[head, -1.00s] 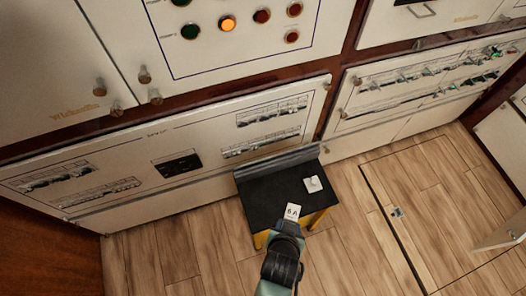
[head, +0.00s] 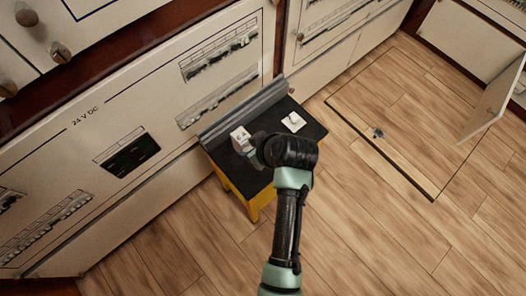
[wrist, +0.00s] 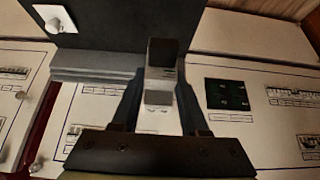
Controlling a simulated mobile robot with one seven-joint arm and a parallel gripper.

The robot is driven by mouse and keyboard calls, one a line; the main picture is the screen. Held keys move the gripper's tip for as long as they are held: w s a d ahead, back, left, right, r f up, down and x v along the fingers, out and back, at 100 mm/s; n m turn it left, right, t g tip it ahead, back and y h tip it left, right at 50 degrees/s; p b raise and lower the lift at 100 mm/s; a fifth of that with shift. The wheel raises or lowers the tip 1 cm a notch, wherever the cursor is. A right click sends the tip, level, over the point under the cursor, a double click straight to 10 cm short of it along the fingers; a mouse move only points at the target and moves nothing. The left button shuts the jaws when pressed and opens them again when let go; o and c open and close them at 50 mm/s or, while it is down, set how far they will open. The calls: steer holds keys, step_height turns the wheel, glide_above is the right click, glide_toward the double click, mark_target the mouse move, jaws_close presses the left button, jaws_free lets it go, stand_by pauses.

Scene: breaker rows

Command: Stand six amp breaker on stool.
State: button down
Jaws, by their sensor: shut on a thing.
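The stool (head: 232,181) has a black top, yellow legs and a raised grey strip along its back edge. My gripper (head: 247,143) is over the left part of the stool top, shut on a small white breaker (head: 239,136). The held breaker also shows between the fingers in the wrist view (wrist: 159,75), in front of the dark stool top (wrist: 110,25). I cannot tell whether it touches the stool, and its label is not readable now. A second white piece (head: 293,122) lies on the right part of the stool top, and in the wrist view (wrist: 55,20).
White cabinet panels with breaker rows (head: 217,57) stand right behind the stool. A dark display (head: 132,153) is set in the panel at left. A floor hatch outline (head: 400,110) and an open white door (head: 492,100) are at right. The wooden floor is otherwise clear.

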step_height(320, 180, down, 9)
steer(key=shift+r+b, duration=0.2)
steer(key=shift+b, duration=0.9)
steer(key=shift+r, duration=0.1)
steer(key=shift+c, duration=2.1)
jaws_free()
steer(key=shift+f, duration=0.2)
